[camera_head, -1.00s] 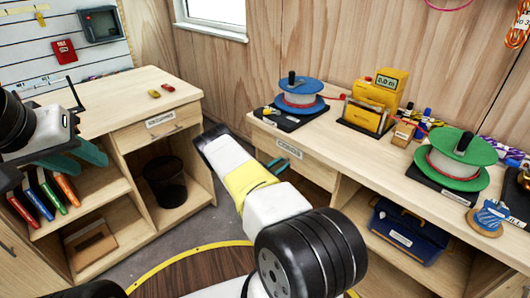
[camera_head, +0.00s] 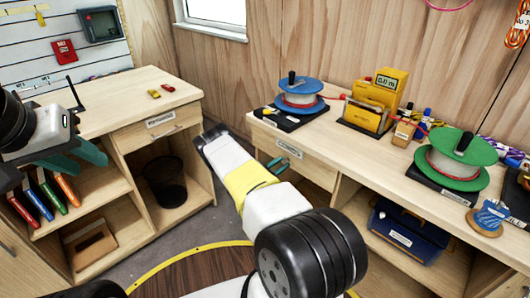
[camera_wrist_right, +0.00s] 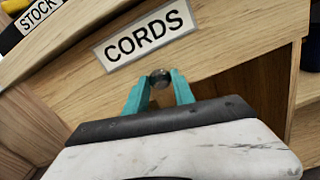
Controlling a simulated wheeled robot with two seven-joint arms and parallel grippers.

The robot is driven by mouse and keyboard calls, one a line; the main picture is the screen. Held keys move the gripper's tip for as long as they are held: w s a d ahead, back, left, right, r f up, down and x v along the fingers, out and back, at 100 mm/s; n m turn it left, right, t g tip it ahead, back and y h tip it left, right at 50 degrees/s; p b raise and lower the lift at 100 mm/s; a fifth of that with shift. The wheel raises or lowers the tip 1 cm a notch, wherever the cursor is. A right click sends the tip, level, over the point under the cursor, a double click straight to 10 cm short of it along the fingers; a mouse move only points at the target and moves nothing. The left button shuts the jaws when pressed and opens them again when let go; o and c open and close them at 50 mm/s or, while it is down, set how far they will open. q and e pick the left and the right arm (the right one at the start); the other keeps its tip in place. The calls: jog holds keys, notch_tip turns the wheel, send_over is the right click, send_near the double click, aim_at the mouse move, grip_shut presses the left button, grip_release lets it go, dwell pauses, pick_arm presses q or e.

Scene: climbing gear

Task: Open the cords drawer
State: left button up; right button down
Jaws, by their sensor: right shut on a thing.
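The cords drawer (camera_wrist_right: 215,45) has a pale wood front with a white CORDS label (camera_wrist_right: 150,35) in the right wrist view. In the head view its front (camera_head: 315,172) is under the right-hand bench top, partly hidden by my right arm. My right gripper (camera_wrist_right: 160,88) is shut on the drawer's handle (camera_wrist_right: 160,77), a small metal piece below the label; it also shows in the head view (camera_head: 279,164). I cannot tell if the drawer stands slightly out. My left gripper (camera_head: 92,164) is open and empty, by the left bench's shelves.
The right bench top carries a blue spool (camera_head: 300,92), a yellow meter (camera_head: 378,100) and a green spool (camera_head: 456,160). A blue toolbox (camera_head: 405,235) sits on the shelf below. A black bin (camera_head: 166,182) stands in the left bench. Floor shows between the benches.

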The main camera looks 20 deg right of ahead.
jog(key=shift+a, duration=0.15)
jog(key=v, duration=3.6)
jog(key=shift+s, duration=0.2)
jog(key=c, duration=1.1)
grip_release()
jog(key=shift+f, duration=0.1)
jog(key=shift+o, duration=0.2)
jog(key=v, duration=0.8)
